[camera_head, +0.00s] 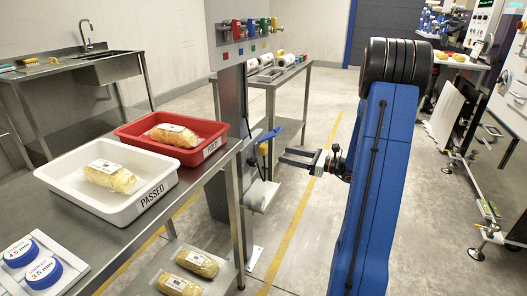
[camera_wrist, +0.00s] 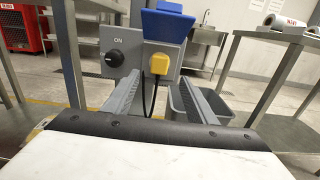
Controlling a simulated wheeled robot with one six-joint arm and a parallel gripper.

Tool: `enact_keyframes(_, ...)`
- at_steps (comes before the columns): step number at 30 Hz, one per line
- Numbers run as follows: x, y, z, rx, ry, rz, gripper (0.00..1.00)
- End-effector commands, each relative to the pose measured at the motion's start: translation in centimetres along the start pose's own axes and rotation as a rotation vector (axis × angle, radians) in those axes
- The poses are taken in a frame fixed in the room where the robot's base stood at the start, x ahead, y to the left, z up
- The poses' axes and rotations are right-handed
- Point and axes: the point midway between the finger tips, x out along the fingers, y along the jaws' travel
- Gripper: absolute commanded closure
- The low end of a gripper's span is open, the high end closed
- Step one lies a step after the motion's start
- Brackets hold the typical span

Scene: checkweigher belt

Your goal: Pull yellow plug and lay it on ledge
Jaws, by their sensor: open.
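The yellow plug (camera_wrist: 159,63) sits in a grey socket box with an ON knob (camera_wrist: 115,59), under a raised blue cover (camera_wrist: 167,22). A dark cable hangs below it. In the head view the yellow plug (camera_head: 263,149) is on the side of the grey post. My gripper (camera_wrist: 160,79) is open and empty, its fingers pointing at the socket, one on each side of the plug's line and short of it. In the head view my gripper (camera_head: 283,157) is just right of the plug. A small pale ledge (camera_head: 262,195) is low on the post, below the plug.
A steel table at left holds a white PASSED tray (camera_head: 75,197) and a red tray (camera_head: 150,149), each with a bagged product. Coloured items (camera_head: 250,28) top the post. A rear table (camera_head: 290,76) holds rolls. A grey bin (camera_wrist: 208,103) stands beyond my fingers.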

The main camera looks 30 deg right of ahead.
Motion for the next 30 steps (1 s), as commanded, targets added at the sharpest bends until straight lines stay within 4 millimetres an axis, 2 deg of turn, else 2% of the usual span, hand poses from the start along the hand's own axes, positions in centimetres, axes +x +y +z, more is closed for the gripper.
enact_keyframes(8, 0.9, 0.1, 0.0, -0.001, 0.0, 0.004, 0.48)
enact_keyframes(24, 7.1, 0.1, 0.0, -0.001, 0.001, 0.003, 0.48)
enact_keyframes(30, 8.5, 0.1, 0.0, -0.001, 0.001, 0.003, 0.48)
